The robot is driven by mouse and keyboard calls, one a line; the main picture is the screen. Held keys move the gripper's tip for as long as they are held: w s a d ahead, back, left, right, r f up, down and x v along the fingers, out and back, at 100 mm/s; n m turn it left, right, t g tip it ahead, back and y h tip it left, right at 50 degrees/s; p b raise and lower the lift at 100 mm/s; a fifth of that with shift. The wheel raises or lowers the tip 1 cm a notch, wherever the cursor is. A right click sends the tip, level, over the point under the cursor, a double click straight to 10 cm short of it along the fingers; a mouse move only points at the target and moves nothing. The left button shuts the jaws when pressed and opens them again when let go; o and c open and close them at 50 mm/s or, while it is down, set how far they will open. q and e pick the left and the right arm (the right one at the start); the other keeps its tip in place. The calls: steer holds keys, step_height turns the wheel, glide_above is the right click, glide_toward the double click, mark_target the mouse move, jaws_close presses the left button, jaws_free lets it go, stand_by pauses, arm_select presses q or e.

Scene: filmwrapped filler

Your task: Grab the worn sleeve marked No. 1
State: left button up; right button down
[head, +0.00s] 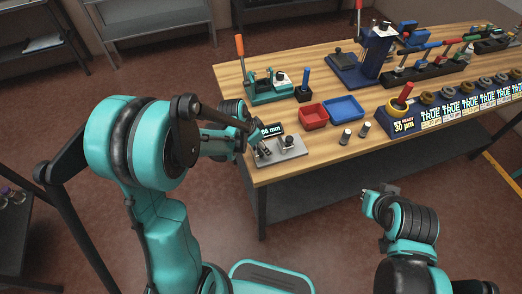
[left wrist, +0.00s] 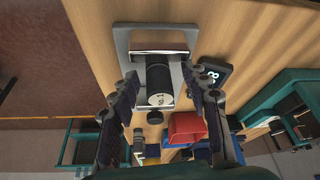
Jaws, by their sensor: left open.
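The sleeve (left wrist: 159,77) is a dark cylinder with a pale end face marked "No. 1", in the left wrist view. It lies in a grey metal fixture (left wrist: 122,45), which also shows at the table's near left corner in the head view (head: 293,153). My left gripper (left wrist: 163,98) is open, with one finger on each side of the sleeve's marked end in the picture; I cannot tell whether either touches it. In the head view my left gripper (head: 258,143) is over the fixture and partly hides it. My right gripper (head: 371,196) is off the table's front edge, its jaws unclear.
A small display (head: 271,129) stands beside the fixture. A red bin (head: 313,117), a blue tray (head: 343,108) and two small cylinders (head: 346,136) (head: 365,129) are to the right. A teal tool (head: 268,88) stands behind. A blue gauge stand (head: 402,118) is farther right.

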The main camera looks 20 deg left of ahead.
arm_select(q)
steer(key=shift+x, duration=1.05)
steer(key=shift+c, duration=0.5)
jaws_close()
steer(key=shift+r, duration=0.15)
